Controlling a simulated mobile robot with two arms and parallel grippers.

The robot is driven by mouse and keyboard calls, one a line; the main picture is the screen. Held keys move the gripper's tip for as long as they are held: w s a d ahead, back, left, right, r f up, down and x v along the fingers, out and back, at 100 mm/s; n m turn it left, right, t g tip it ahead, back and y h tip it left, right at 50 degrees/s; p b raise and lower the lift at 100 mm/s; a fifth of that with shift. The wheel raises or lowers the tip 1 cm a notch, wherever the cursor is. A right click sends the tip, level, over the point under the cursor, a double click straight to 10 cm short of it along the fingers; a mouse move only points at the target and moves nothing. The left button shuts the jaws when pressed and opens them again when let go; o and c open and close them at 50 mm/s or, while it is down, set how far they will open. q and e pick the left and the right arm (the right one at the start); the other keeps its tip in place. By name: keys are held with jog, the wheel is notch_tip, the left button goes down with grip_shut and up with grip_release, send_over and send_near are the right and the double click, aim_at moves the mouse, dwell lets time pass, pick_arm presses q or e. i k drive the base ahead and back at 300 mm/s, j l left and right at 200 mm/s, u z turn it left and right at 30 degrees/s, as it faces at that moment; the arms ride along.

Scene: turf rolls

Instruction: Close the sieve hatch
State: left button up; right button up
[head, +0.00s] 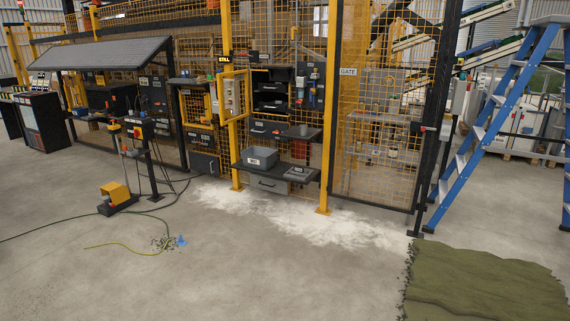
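No part is readably labelled as the sieve hatch, so I cannot tell which panel it is or whether it stands open. A small yellow-framed panel (233,95) is on the fence left of centre, below a small black and yellow sign (224,58). To its right is a dark cabinet (270,92) with shelves or drawers. Below the cabinet, a grey bin (260,157) stands on a dark ledge (243,170). Neither of my grippers is in view.
Yellow mesh fencing with a gate (375,140) runs across the back. A blue stepladder (497,115) stands right, a turf sheet (485,285) lies front right. A yellow pedal box (114,194) and hoses (60,232) lie left. White powder (300,217) covers floor before the fence.

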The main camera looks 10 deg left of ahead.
aim_at(224, 113)
jog(key=i+j+u, duration=1)
jog(key=i+u, duration=0.5)
jog(key=i+j, duration=0.1)
jog(key=i, duration=2.05)
jog(key=i+j+z, duration=0.1)
jog(key=i+z, duration=0.35)
jog(key=i+j+z, duration=0.25)
jog(key=i+z, duration=0.15)
jog(key=i+j+z, duration=0.65)
jog(key=j+z, duration=0.25)
jog(key=i+j+z, duration=0.2)
jog(key=j+z, duration=0.25)
jog(key=i+j+z, duration=0.1)
jog(key=j+z, duration=0.3)
jog(key=j, duration=0.25)
